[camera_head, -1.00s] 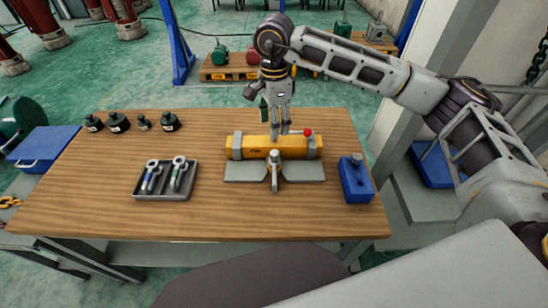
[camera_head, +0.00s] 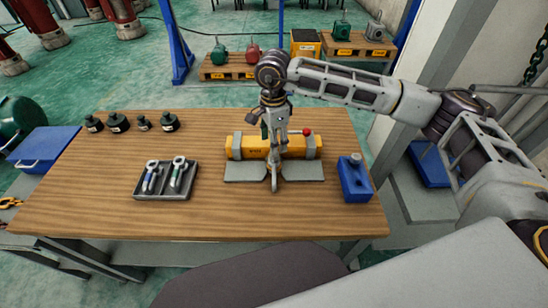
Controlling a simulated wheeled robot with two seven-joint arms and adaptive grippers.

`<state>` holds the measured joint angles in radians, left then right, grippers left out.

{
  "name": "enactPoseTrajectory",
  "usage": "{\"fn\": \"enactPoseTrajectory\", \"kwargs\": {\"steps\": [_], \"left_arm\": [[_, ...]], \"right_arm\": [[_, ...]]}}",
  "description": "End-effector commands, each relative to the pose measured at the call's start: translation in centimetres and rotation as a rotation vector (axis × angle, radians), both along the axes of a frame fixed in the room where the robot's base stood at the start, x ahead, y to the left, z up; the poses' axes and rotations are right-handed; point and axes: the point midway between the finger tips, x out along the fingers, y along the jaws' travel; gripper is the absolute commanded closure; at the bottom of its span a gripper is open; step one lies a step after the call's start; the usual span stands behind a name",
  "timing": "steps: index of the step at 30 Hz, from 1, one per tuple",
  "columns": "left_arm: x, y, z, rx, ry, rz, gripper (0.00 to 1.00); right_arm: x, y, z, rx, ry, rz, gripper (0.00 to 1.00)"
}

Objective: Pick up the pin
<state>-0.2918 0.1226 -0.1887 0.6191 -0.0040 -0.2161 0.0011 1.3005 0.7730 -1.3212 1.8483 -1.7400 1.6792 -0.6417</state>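A slim grey pin-like piece (camera_head: 274,181) stands in front of the yellow cylinder (camera_head: 250,152), between two flat grey plates (camera_head: 245,172). I cannot tell for sure that it is the task's pin. My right gripper (camera_head: 273,158) points down over its upper end and hides its head. The fingers look close together, but whether they touch or grip the piece cannot be made out. Two ring-headed metal pieces, one with a blue band (camera_head: 150,178) and one with a green band (camera_head: 178,175), lie in the dark tray (camera_head: 163,196). My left gripper is out of view.
The wooden table (camera_head: 110,215) has free room at the front and left. A blue block with a grey knob (camera_head: 354,184) stands at the right edge. Several dark weights (camera_head: 118,122) stand at the back left. A red ball knob (camera_head: 307,132) sits by the cylinder's right end.

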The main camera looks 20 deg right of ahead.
Motion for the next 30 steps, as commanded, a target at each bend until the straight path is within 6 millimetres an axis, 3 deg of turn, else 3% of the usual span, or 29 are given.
{"fn": "enactPoseTrajectory", "kwargs": {"steps": [6,20,30], "left_arm": [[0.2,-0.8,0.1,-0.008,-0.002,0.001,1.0],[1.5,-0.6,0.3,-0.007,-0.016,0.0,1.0],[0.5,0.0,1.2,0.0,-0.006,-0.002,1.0]], "right_arm": [[0.0,0.0,-1.6,-0.001,0.0,0.0,0.46],[0.0,-0.1,-2.0,0.0,0.0,-0.001,0.46],[0.2,-0.2,-5.3,0.0,0.002,0.0,0.46]]}}
